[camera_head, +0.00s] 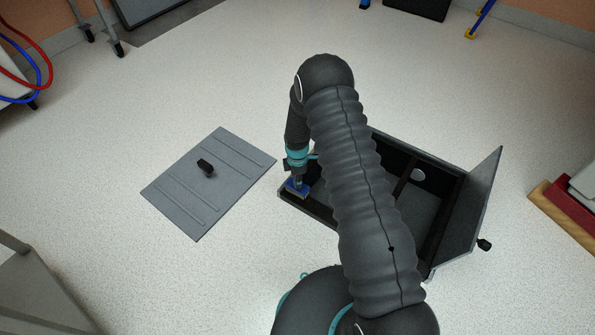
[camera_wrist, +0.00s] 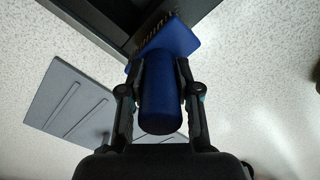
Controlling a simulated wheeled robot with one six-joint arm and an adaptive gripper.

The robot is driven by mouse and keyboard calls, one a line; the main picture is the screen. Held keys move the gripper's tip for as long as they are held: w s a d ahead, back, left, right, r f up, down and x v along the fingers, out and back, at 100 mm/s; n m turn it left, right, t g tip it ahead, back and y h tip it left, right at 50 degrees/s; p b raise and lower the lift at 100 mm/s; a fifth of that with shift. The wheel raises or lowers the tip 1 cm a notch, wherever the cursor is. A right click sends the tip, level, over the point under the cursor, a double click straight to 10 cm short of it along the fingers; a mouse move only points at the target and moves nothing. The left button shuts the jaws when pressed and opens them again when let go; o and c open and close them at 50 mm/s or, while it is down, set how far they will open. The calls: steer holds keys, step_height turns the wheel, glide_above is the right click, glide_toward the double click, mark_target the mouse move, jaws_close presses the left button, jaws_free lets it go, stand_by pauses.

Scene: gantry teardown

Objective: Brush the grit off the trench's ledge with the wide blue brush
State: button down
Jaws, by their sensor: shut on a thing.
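The wide blue brush (camera_head: 298,188) is in my gripper (camera_head: 297,176), at the left corner of the open trench (camera_head: 415,150). In the wrist view both fingers (camera_wrist: 159,85) are shut on the thick blue handle of the brush (camera_wrist: 160,100). The brush's wide head and its pale bristles lie over the dark edge of the trench (camera_wrist: 95,20). I cannot tell whether the bristles touch the ledge. I can make out no grit in either view. My arm hides the middle of the trench in the head view.
A grey ribbed panel (camera_head: 225,160) with a black knob lies flat on the floor left of the trench. A raised lid (camera_head: 483,205) stands at the trench's right end. Red and wooden items (camera_head: 570,215) lie at the far right. The floor behind the panel is clear.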

steer(key=shift+r+p, duration=0.7)
steer(key=shift+r, duration=1.3)
steer(key=shift+d+f, duration=0.1)
